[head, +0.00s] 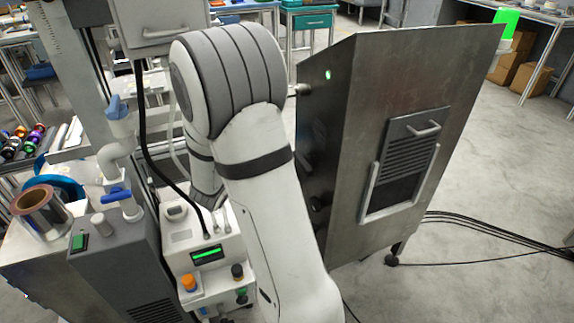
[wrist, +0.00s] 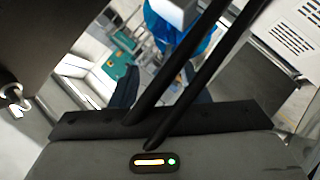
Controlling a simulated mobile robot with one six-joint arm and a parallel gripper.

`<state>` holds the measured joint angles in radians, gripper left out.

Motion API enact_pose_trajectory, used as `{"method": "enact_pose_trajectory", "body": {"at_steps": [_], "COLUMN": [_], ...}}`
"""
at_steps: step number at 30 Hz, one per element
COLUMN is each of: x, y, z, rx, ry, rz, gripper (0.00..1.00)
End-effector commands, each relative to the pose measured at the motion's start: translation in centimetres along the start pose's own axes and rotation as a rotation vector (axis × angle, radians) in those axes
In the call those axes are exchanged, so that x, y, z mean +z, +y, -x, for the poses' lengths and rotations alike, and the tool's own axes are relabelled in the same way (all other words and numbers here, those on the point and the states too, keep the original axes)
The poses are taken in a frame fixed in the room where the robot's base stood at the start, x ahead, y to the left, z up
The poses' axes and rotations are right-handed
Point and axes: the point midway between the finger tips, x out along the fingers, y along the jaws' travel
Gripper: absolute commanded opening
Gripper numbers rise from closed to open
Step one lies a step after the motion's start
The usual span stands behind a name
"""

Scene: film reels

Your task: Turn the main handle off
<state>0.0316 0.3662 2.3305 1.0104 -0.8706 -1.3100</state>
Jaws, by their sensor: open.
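No part is labelled as the main handle. A small pale handle-like piece (head: 302,89) juts from the left face of the dark metal cabinet (head: 405,75), near a lit green lamp (head: 328,74). A similar metal fitting (wrist: 15,97) shows at the left edge of the wrist view, beside a dark panel. Two blue valve handles (head: 118,108) (head: 116,194) sit on pale pipes at the left. My gripper (wrist: 197,62) is open, with nothing seen between its dark fingers. My arm hides it in the head view, along with part of the cabinet's left side.
A white control unit (head: 207,252) with an orange knob (head: 188,282) stands left of my forearm. A grey machine (head: 115,260) with a green button stands further left. Black cables (head: 490,232) lie on the floor at right. Concrete floor right of the cabinet is otherwise clear.

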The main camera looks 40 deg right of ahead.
Motion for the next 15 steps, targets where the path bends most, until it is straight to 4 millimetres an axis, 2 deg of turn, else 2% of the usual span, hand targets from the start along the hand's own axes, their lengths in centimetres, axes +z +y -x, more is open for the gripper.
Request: {"method": "enact_pose_trajectory", "body": {"at_steps": [1,2,6,9,15], "x": [2.0,3.0,7.0,8.8,10.2], "y": [0.1,0.6,2.5,3.4,4.4], "z": [-1.3,-1.7,-2.3,-1.9,-1.5], "rx": [0.095,0.156,0.388,0.494,0.583], "ry": [-0.052,-0.084,-0.243,-0.339,-0.427], "rz": [0.067,0.11,0.308,0.418,0.515], "gripper": [0.42,0.42,0.42,0.42,0.42]}}
